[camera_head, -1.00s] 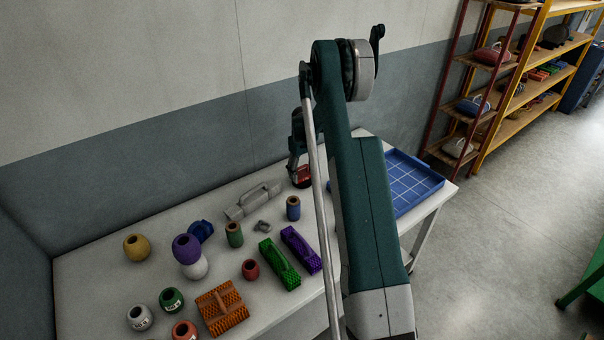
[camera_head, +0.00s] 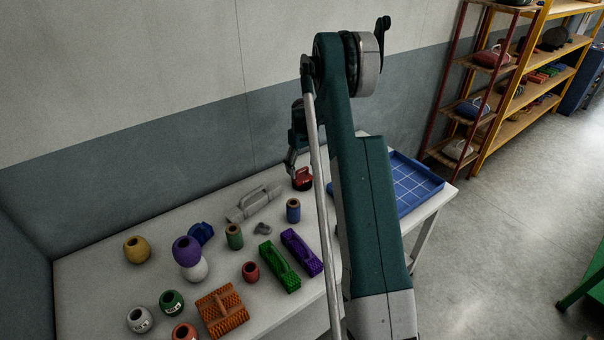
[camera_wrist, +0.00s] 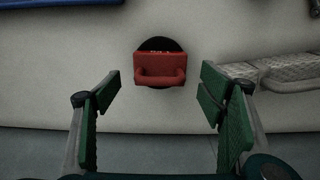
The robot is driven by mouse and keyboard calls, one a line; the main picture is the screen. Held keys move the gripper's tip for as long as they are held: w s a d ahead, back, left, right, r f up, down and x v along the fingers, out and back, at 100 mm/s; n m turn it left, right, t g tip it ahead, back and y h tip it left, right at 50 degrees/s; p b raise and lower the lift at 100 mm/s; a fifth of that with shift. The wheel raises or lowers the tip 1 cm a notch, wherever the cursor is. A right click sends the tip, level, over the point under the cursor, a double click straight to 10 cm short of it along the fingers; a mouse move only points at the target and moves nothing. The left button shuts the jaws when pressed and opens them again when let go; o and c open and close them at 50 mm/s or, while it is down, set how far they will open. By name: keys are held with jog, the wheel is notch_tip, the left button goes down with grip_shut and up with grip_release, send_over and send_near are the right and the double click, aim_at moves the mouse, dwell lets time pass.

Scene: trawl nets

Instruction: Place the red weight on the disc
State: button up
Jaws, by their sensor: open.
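The red weight (camera_wrist: 160,68), a block with a handle loop on its near side, sits on the black disc (camera_wrist: 158,43) in the wrist view. The disc's dark rim shows behind the weight and a little below it; the rest is covered. In the head view the red weight (camera_head: 303,181) stands at the back of the table, and the disc is hard to make out. My gripper (camera_wrist: 160,92) is open and empty. Its green-padded fingers are wide apart, on either side of the weight's near side and clear of it. In the head view my gripper (camera_head: 291,168) is just left of the weight.
A grey handled object (camera_head: 255,203) lies left of the weight and a blue cylinder (camera_head: 293,211) in front. A blue gridded tray (camera_head: 418,182) is at the table's right end. Brushes, rollers and floats crowd the left and front. The wall stands close behind.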

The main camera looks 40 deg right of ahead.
notch_tip(320, 180, up, 8)
jog(key=shift+f, duration=0.15)
dwell(0.5)
jog(key=shift+a, duration=0.1)
jog(key=shift+a+r, duration=0.1)
jog(key=shift+r, duration=0.1)
jog(key=s+a+r+t, duration=0.2)
jog(key=s+a+r, duration=0.6)
jog(key=a+r, duration=0.5)
jog(key=s+a+r+t, duration=0.1)
jog(key=s+a+r, duration=0.8)
jog(key=a+r, duration=0.4)
jog(key=s+a+f+t, duration=0.1)
jog(key=s+a+t, duration=0.1)
jog(key=s+a, duration=0.7)
jog(key=s+a+f+t, duration=0.2)
jog(key=s+a, duration=0.6)
jog(key=s, duration=1.1)
jog(key=shift+a, duration=0.4)
